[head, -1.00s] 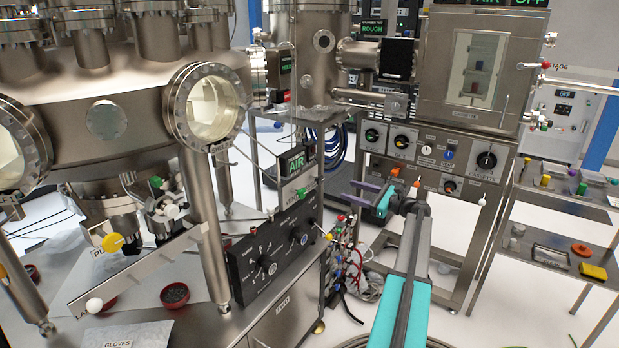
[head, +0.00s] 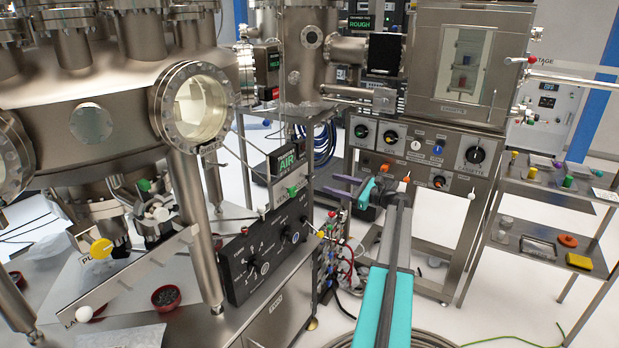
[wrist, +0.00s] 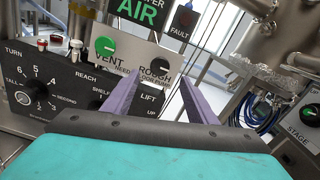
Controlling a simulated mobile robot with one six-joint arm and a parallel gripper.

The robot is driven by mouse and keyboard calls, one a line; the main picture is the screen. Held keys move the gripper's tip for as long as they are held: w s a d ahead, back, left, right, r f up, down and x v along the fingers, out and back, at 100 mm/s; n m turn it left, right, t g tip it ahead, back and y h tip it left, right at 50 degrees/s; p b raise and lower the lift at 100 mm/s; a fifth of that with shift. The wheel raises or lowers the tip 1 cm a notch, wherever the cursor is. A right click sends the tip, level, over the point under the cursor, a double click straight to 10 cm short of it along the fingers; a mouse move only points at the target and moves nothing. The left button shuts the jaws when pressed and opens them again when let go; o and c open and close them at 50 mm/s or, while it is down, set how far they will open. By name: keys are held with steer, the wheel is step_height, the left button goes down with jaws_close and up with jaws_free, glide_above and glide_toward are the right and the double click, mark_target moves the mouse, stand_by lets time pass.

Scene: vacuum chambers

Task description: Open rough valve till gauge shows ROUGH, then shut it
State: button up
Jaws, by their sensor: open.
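In the wrist view the rough valve is a dark knob (wrist: 160,68) above a ROUGH label on a pale plate. Beside it on the left is the vent knob (wrist: 104,48), green-faced. The gauge (wrist: 137,10) above them reads AIR in green; it also reads AIR in the head view (head: 288,162). My gripper (wrist: 157,84) is open and empty, its purple fingers pointing at the valve plate.
A black control panel (head: 262,250) with knobs stands below the valve plate. Tubing and coloured fittings (head: 335,250) crowd its right end. A second gauge (head: 361,23) at the back reads ROUGH. A steel cabinet (head: 462,75) with a knob panel stands behind my arm.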

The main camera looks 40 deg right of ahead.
mark_target(312, 177)
steer(key=p+x, duration=0.2)
steer(key=x, duration=0.9)
steer(key=shift+d+r, duration=0.1)
steer(key=c, duration=1.1)
steer(key=shift+o, duration=0.2)
